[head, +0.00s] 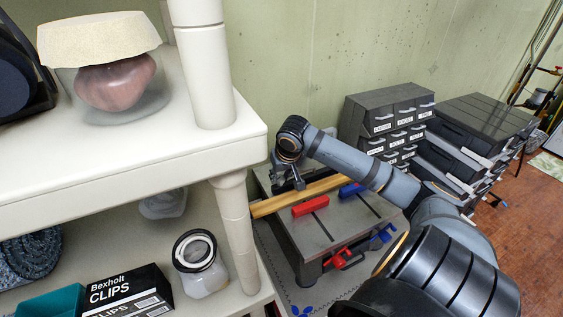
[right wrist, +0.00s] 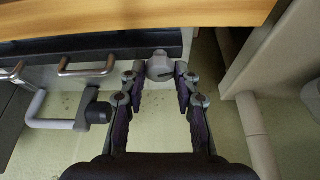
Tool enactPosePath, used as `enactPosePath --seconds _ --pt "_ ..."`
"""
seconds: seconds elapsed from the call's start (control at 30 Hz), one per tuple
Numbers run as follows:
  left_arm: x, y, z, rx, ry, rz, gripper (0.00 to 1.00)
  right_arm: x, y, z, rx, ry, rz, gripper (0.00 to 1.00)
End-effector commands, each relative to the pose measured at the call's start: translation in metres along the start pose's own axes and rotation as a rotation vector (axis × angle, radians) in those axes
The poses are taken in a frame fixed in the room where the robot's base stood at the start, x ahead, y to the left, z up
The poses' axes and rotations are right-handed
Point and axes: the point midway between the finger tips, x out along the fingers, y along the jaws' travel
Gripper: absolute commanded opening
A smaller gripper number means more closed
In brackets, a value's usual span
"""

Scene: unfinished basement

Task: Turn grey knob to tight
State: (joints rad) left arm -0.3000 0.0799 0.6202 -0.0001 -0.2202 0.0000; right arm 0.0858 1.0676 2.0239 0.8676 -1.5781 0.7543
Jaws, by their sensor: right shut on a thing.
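In the right wrist view the grey knob (right wrist: 160,67) sits below the dark rail, between the fingertips of my right gripper (right wrist: 158,80). The fingers are closed in on its two sides and grip it. In the head view my right gripper (head: 286,181) is at the far left corner of the grey machine table (head: 318,226), by the end of my reaching arm. The knob cannot be made out there. No tight marking is readable. My left gripper is not in view.
A wooden board (head: 298,196) lies across the table, near a red block (head: 310,206) and a blue one (head: 352,190). A crank handle with a black knob (right wrist: 98,113) is left of my fingers. A white shelf (head: 130,165) stands close on the left.

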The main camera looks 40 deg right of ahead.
Motion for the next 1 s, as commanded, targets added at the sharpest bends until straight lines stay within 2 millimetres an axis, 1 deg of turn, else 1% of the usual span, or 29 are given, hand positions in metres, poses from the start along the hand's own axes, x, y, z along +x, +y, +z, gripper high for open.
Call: enactPosePath --seconds 0.03,0.2,0.5,0.73,1.0 --pt "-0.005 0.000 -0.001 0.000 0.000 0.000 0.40 -0.002 -0.003 0.001 0.041 -0.007 0.006 0.00" --pt "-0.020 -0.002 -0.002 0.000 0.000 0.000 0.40 -0.003 -0.004 0.000 0.179 -0.010 0.066 0.00" --pt "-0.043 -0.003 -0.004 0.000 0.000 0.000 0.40 -0.002 -0.004 0.001 0.361 -0.011 0.147 0.00" --pt "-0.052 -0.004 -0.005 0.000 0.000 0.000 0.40 0.000 -0.004 0.001 0.438 -0.010 0.180 0.00" --pt "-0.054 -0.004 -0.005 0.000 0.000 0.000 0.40 0.002 -0.004 0.002 0.466 -0.009 0.195 0.00"
